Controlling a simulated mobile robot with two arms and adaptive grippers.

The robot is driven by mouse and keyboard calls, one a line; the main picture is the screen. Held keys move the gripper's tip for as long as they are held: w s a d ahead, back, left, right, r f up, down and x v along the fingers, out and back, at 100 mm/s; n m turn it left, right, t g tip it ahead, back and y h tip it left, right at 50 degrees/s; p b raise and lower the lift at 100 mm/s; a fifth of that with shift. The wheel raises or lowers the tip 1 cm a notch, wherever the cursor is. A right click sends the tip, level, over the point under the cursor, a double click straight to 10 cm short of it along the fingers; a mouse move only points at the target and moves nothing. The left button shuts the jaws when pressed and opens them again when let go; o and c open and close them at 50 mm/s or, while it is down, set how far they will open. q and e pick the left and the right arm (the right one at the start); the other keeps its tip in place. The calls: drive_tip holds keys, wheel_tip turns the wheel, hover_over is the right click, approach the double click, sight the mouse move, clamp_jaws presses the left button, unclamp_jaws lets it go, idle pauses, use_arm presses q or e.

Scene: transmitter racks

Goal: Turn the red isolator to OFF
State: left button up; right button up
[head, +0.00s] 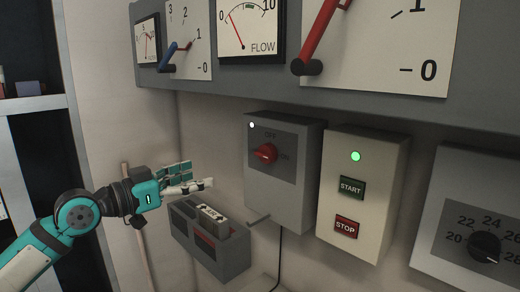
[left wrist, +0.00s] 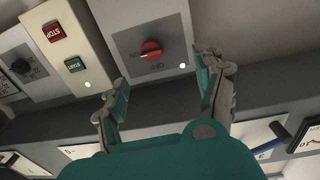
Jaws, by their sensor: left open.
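The red isolator (head: 266,154) is a rotary knob on the dark plate of a grey wall box. OFF is printed above it and ON to its right. Its handle looks turned toward ON. In the left wrist view, which is upside down, the red isolator (left wrist: 151,51) lies ahead, beyond the fingertips. My left gripper (head: 200,175) is to the left of the isolator box, open and empty, apart from the knob. Its two spread fingers also show in the left wrist view (left wrist: 163,85). My right gripper is not in view.
A cream box with a green lamp, START (head: 351,188) and STOP (head: 346,227) buttons is right of the isolator box. A dial (head: 485,247) is further right. A grey holder (head: 235,255) sits below my gripper. A gauge panel (head: 330,87) overhangs above.

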use_arm(q)
drive_tip(key=s+r, duration=0.1)
drive_tip(key=r, duration=0.1)
drive_tip(key=p, duration=0.6)
approach(260, 154)
drive_tip(key=shift+m+g+h, duration=0.3)
drive_tip(key=shift+m, duration=0.1)
drive_tip(key=x, duration=0.9)
drive_tip(key=shift+w+a, duration=0.1)
drive_tip(key=shift+a, duration=0.05)
drive_tip(key=shift+w+d, duration=0.4)
drive_tip(key=shift+d, duration=0.05)
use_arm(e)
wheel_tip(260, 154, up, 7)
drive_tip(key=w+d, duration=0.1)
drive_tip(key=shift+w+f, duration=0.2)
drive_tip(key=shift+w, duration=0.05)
use_arm(q)
drive_tip(key=c, duration=1.1)
drive_tip(key=shift+c, duration=0.2)
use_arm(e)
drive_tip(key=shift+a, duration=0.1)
